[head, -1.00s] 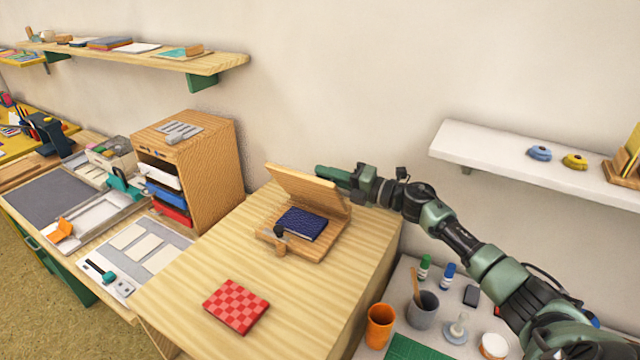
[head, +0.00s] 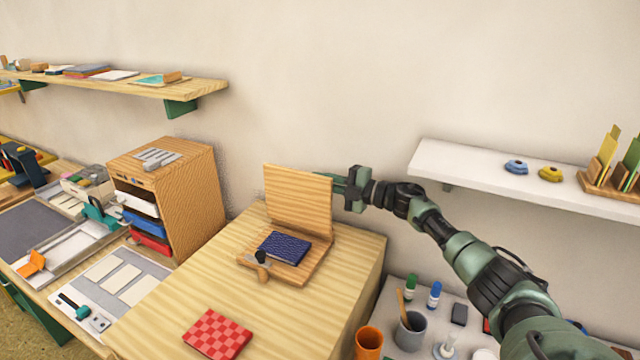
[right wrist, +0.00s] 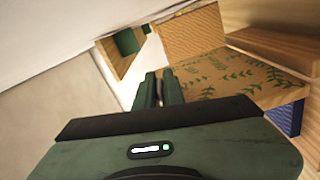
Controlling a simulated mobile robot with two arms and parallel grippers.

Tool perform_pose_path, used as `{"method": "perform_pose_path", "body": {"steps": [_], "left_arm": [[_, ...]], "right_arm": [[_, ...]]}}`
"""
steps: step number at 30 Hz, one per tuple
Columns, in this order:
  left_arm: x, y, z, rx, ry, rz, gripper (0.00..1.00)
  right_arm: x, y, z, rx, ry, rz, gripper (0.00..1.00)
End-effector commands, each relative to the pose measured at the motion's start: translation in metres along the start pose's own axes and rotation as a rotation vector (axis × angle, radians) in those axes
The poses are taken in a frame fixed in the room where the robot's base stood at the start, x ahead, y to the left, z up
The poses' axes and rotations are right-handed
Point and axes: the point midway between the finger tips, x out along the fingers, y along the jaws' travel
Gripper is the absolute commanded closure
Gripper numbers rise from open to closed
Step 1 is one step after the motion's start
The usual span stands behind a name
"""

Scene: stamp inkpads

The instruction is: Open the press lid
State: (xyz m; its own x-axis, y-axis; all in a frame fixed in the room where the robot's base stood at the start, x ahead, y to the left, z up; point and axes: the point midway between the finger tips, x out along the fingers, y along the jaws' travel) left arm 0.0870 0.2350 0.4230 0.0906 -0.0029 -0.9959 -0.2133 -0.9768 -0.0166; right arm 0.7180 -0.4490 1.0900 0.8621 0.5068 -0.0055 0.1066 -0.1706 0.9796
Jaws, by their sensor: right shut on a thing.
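The wooden press (head: 285,268) stands on the light wood table top, with a dark blue book (head: 284,247) on its base. Its lid (head: 297,200) is raised about upright along the back edge of the base. A knob with a dark top (head: 262,262) is at the front of the press. My right gripper (head: 340,184) is at the lid's right edge, shut on the lid, its fingertips partly hidden behind it. In the right wrist view the fingers (right wrist: 158,88) are beside a leaf-patterned wooden panel (right wrist: 225,80), apparently the lid's back. My left gripper is out of view.
A red checkered book (head: 217,333) lies at the front of the table (head: 190,290). A wooden drawer cabinet (head: 195,200) stands to the left. A white shelf (head: 480,180) is on the right wall, above cups (head: 410,331) and bottles.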

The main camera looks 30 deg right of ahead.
Motion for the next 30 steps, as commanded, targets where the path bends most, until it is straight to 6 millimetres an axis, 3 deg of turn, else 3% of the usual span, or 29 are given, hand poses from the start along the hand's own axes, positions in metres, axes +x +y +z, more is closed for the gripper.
{"method": "perform_pose_path", "body": {"steps": [11, 12, 13, 23, 30], "left_arm": [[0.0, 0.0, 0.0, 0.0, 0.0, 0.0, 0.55], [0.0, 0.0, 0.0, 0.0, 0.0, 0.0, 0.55], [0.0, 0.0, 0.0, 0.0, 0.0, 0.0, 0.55], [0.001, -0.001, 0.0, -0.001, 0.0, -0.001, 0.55], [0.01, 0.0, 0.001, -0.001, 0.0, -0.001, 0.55]], "right_arm": [[0.001, 0.002, -0.001, 0.004, 0.002, 0.003, 1.0], [0.001, 0.002, -0.001, 0.003, 0.002, 0.003, 0.8], [0.001, 0.001, -0.001, 0.003, 0.002, 0.003, 0.71], [-0.001, 0.0, 0.0, 0.002, 0.0, 0.001, 0.71], [-0.031, -0.003, 0.001, -0.002, 0.0, -0.004, 0.71]]}}
